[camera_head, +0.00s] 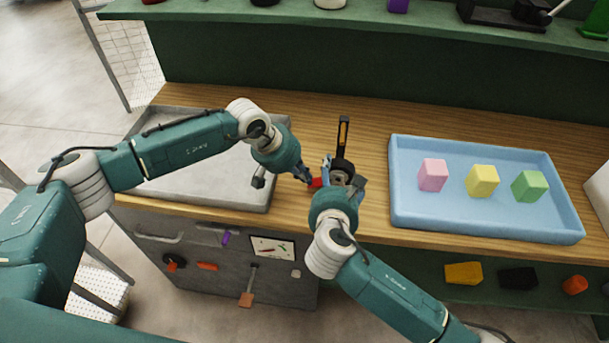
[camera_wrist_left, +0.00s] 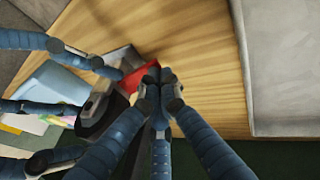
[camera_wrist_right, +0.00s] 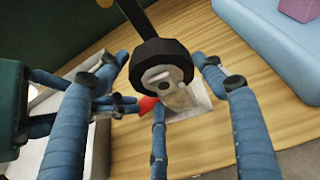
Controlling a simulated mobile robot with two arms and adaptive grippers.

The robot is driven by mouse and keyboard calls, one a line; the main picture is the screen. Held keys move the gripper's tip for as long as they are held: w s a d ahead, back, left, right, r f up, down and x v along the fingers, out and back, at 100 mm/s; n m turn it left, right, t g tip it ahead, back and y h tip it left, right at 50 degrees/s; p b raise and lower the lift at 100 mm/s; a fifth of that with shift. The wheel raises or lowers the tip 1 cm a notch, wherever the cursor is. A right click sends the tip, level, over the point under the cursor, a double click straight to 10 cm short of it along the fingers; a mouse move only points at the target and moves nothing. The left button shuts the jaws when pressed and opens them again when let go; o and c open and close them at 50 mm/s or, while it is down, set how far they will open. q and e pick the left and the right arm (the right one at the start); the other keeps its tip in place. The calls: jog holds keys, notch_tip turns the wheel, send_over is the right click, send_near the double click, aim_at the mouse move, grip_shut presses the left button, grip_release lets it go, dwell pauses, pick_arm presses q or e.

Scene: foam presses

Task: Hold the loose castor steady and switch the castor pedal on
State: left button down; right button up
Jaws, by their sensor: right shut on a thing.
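The loose castor (camera_head: 341,168), with a black wheel and a pale hub, stands on the wooden bench; a black slotted bar (camera_head: 343,131) rises behind it. It also shows in the right wrist view (camera_wrist_right: 160,62). My right gripper (camera_head: 343,180) is shut on the castor, fingers on either side of the wheel. The red castor pedal (camera_head: 316,183) sticks out to the left of the wheel; it shows in the left wrist view (camera_wrist_left: 137,77). My left gripper (camera_head: 305,178) has its fingertips together right beside the pedal; whether they touch it is unclear.
A grey tray (camera_head: 190,190) lies at left under my left arm. A blue tray (camera_head: 400,190) with pink, yellow and green blocks stands at right. A green shelf (camera_head: 330,17) runs along the back. A control panel (camera_head: 272,248) is on the bench front.

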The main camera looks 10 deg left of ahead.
pick_arm(q)
jog(key=shift+r, duration=0.9)
pick_arm(e)
jog(key=shift+d, duration=0.1)
pick_arm(q)
jog(key=shift+r, duration=0.2)
jog(key=w+v, duration=0.1)
jog(key=v, duration=1.2)
jog(key=shift+a+r, duration=0.2)
jog(key=shift+r, duration=0.1)
pick_arm(e)
jog(key=shift+f, duration=0.15)
jog(key=o, duration=1.6)
jog(key=shift+o, duration=0.2)
jog(key=shift+s, duration=0.1)
